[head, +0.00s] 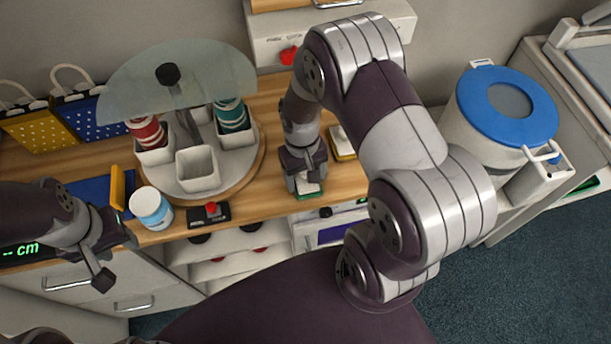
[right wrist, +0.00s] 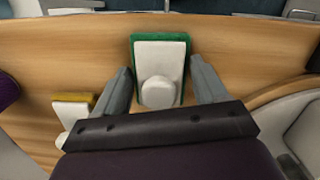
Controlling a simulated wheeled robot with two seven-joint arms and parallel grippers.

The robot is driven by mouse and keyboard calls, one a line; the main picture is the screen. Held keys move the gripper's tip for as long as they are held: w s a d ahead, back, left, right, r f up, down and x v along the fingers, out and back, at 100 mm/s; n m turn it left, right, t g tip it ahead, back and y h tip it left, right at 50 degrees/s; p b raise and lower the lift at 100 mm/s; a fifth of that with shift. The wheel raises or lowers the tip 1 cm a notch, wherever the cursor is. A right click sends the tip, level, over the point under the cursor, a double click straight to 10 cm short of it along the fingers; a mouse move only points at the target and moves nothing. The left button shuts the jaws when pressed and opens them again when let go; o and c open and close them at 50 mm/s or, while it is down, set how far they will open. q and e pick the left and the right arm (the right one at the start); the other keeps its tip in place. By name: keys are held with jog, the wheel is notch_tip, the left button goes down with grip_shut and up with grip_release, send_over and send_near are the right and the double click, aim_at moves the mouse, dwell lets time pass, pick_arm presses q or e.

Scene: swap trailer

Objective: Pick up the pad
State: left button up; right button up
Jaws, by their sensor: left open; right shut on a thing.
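A white pad with a green base (head: 308,190) is at the front edge of the wooden counter. In the right wrist view the green-edged pad (right wrist: 160,50) lies between my right gripper's two fingers, with a rounded white knob toward me. My right gripper (head: 305,180) is shut on this pad, pointing down over the counter. I cannot tell whether the pad still touches the wood. A second white pad with a yellow edge (head: 343,143) lies behind and to the right; it also shows in the right wrist view (right wrist: 76,108). My left gripper (head: 112,252) is open and empty at the left, near the counter's front edge.
A round carousel (head: 240,180) with cups and spools under a glass disc stands left of the pads. A white jar (head: 150,207) and a red-button box (head: 209,214) stand in front. A blue-lidded bin (head: 507,105) is at right.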

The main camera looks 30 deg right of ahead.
jog(key=shift+r, duration=0.45)
notch_tip(320, 180, up, 3)
jog(key=shift+w+f, duration=0.1)
jog(key=s+d+r, duration=0.7)
jog(key=s+d, duration=0.1)
jog(key=shift+s+r, duration=0.15)
jog(key=shift+s, duration=0.2)
